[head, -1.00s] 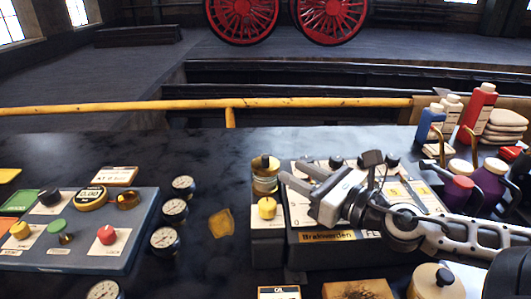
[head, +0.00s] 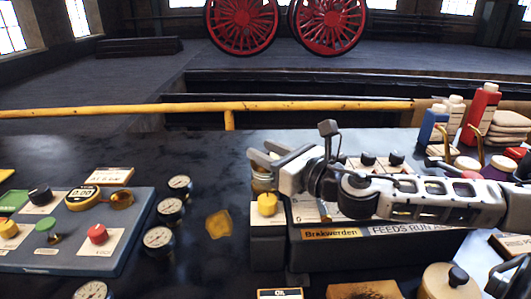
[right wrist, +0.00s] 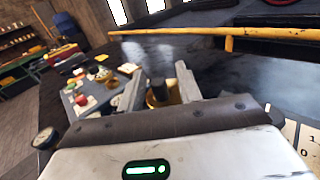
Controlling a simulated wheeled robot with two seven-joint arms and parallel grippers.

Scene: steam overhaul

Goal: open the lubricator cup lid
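The lubricator cup (head: 262,183) is a small brass and glass cup at the left end of the dark box on the bench. In the head view my right gripper (head: 262,160) covers its top. In the right wrist view the brass lid (right wrist: 158,100) with its dark knob (right wrist: 158,86) shows between the two fingers. My right gripper is open, with one finger on each side of the knob and gaps visible. The lid looks shut on the cup.
A yellow knob (head: 267,204) stands just in front of the cup. Gauges (head: 158,238) and a blue-grey control panel (head: 130,240) lie to the left. Bottles (head: 480,108) stand at the back right. A yellow rail (head: 150,110) runs behind the bench.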

